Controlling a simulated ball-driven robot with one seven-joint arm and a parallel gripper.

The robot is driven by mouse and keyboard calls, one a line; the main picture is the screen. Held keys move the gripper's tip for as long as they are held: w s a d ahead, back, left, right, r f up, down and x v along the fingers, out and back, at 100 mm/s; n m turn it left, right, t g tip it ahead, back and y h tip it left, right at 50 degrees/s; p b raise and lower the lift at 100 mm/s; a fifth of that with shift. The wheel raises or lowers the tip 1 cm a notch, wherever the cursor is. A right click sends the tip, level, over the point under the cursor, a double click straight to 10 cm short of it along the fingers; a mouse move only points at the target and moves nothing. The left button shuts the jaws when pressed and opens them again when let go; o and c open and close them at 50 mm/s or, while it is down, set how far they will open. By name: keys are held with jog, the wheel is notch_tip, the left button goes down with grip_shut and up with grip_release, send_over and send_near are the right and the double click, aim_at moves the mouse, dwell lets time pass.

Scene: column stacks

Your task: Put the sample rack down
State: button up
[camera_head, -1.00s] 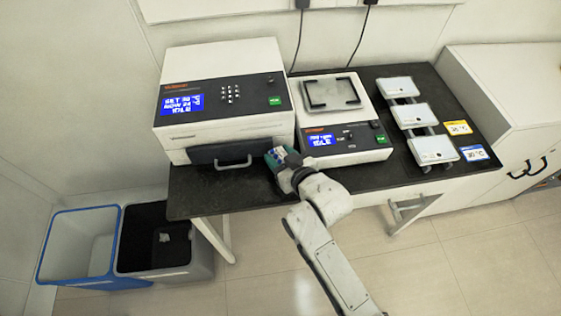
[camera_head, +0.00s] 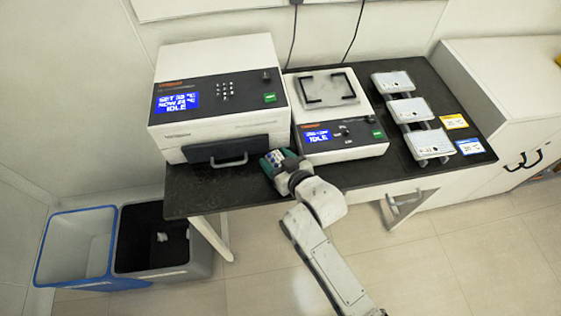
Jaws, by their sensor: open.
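A small teal, blue and white piece (camera_head: 273,160), which looks like the sample rack, is at the front edge of the dark bench, just right of the drawer of the large white machine. My gripper (camera_head: 280,161) is at this piece, reaching in from the lower right, with its jaws open. The fingers and the rack overlap in this view, so I cannot tell whether they touch. The rack's underside is hidden, but it appears at bench-top height.
The white machine (camera_head: 218,95) has a dark drawer front with a handle. A smaller device (camera_head: 340,150) stands to its right. Three white plates (camera_head: 411,110) stand in a row further right. Two bins (camera_head: 75,250) are on the floor at left. The dark bench (camera_head: 205,190) is clear at front left.

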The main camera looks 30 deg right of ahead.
jog(key=v, duration=1.2)
jog(key=s+d+f+g, duration=0.3)
jog(key=s+f+g, duration=0.2)
jog(key=s+g, duration=0.1)
jog(key=shift+s, duration=0.6)
jog(key=s+d+g, duration=0.1)
jog(key=s+g, duration=0.1)
jog(key=s, duration=0.1)
jog(key=s+d+g, duration=0.1)
jog(key=s+g, duration=0.1)
jog(key=s, duration=0.2)
jog(key=s+d+f+m+g+h, duration=0.1)
jog(key=s+d+g, duration=0.1)
jog(key=s, duration=0.2)
jog(key=shift+s, duration=0.25)
jog(key=shift+w+r, duration=0.1)
